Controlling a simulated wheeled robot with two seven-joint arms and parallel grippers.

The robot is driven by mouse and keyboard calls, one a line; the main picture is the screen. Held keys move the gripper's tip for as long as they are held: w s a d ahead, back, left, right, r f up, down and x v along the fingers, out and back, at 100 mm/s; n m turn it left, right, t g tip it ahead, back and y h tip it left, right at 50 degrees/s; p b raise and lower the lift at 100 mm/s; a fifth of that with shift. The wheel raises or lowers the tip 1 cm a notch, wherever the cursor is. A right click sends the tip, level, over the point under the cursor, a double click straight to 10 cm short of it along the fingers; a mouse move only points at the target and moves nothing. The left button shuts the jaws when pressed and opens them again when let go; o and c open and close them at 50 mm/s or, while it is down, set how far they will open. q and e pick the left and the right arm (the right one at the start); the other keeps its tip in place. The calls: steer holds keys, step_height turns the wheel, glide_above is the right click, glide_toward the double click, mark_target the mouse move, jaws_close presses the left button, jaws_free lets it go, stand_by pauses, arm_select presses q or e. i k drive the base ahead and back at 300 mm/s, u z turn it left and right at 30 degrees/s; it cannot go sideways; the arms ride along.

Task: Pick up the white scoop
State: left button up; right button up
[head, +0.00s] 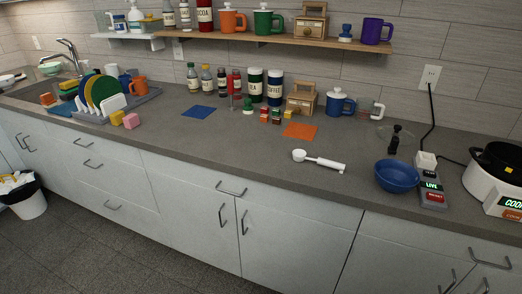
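The white scoop (325,163) lies on the grey counter (230,148), near its front edge and right of the middle of the head view. Its round bowl end points left and its handle points right, toward the blue bowl. Nothing covers it. Neither of my grippers shows in the head view.
A blue bowl (397,177) and a small device with a lit display (432,190) stand right of the scoop. An orange mat (300,131) lies behind it. A white cooker (497,178) is at the far right. Counter around the scoop is clear.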

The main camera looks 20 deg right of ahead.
mark_target(299, 155)
steer(key=u, duration=0.2)
steer(key=i, duration=0.8)
steer(key=z, duration=0.7)
steer(key=i, duration=0.55)
steer(key=z, duration=0.6)
